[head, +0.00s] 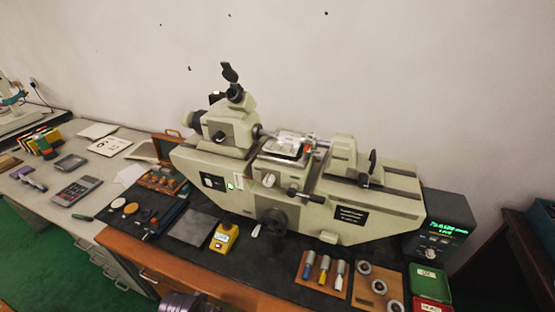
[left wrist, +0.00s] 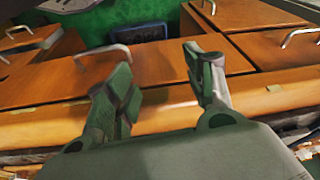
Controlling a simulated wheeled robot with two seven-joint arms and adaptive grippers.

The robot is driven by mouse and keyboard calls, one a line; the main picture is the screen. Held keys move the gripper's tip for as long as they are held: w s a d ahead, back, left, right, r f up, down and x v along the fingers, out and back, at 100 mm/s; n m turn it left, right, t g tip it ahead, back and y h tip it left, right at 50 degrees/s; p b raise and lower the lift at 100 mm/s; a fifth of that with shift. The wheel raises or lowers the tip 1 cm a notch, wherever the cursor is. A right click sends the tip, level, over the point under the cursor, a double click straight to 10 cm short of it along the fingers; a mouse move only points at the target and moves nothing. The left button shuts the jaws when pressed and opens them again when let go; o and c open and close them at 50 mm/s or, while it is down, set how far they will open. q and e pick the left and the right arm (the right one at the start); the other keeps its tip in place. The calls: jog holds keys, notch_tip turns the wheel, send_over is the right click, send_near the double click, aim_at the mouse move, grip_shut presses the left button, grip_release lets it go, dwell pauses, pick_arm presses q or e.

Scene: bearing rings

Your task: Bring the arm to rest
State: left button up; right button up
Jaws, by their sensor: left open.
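My left gripper (left wrist: 157,68) is open and empty in the left wrist view. Its two fingers stand apart in front of the wooden drawer fronts (left wrist: 150,72) of the bench, with nothing between them. In the head view only a dark rounded part of my arm shows at the bottom edge, below the bench front; the fingers are out of that picture. My right gripper is in neither view. The bearing rings (head: 364,268) lie on a wooden board (head: 378,288) at the bench's front right.
A large measuring machine (head: 290,185) fills the bench. Coloured-handled plugs (head: 323,268), a yellow block (head: 224,236), a display box (head: 440,228), and green (head: 430,283) and red bins stand around it. Metal drawer handles (left wrist: 106,48) stick out near my left gripper.

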pick_arm(q)
jog(key=s+a+f+g+b, duration=0.1)
jog(key=s+f, duration=0.3)
jog(key=f, duration=1)
jog(key=s+f+b, duration=0.1)
jog(key=s+f, duration=0.3)
jog(key=f, duration=1)
jog(key=s+a+f, duration=0.1)
jog(key=s+f, duration=0.7)
jog(key=s, duration=0.1)
jog(key=s+a+f+g+b, duration=0.1)
jog(key=s+a+f, duration=0.1)
jog(key=s+f, duration=0.6)
jog(key=shift+s+a, duration=0.25)
jog(key=shift+s, duration=0.65)
jog(key=shift+w+m, duration=0.1)
jog(key=shift+m, duration=0.2)
